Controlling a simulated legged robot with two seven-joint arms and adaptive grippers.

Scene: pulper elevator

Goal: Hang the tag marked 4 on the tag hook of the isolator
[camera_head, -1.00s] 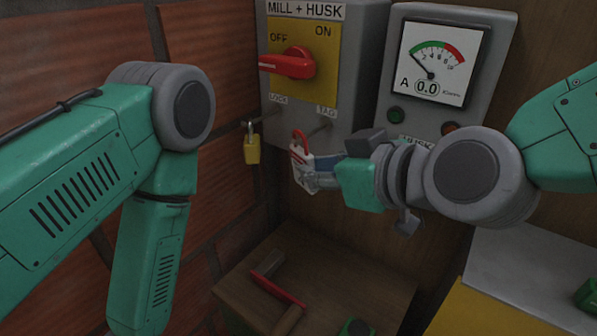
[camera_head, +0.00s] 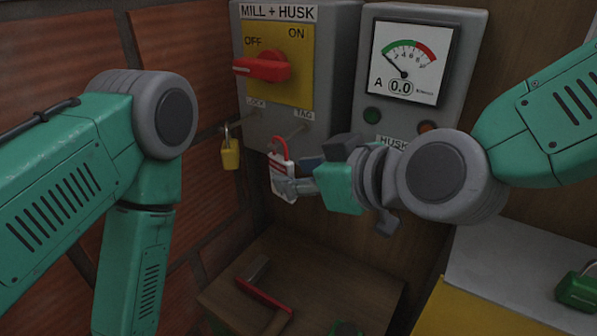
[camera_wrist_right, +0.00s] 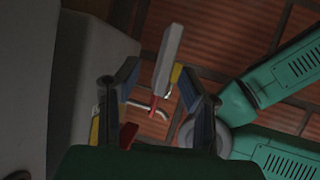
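The tag, a white card with a red loop (camera_head: 283,178), is below the isolator (camera_head: 278,65) in the head view. Its loop is at the outer end of the thin peg under the TAG label, the tag hook (camera_head: 295,132), and appears to hang on it. The wrist view shows the tag (camera_wrist_right: 168,55) nearly edge-on between the spread fingers of my right gripper (camera_wrist_right: 155,90), with a gap to both. In the head view the right gripper (camera_head: 292,187) is beside the card. The card's number is too small to read. My left gripper is out of view.
A yellow padlock (camera_head: 231,153) hangs from the LOCK peg, left of the tag. The red switch handle (camera_head: 263,67) points to OFF. A meter box (camera_head: 408,70) stands to the right. A wooden surface (camera_head: 330,275) with a red-handled tool lies below.

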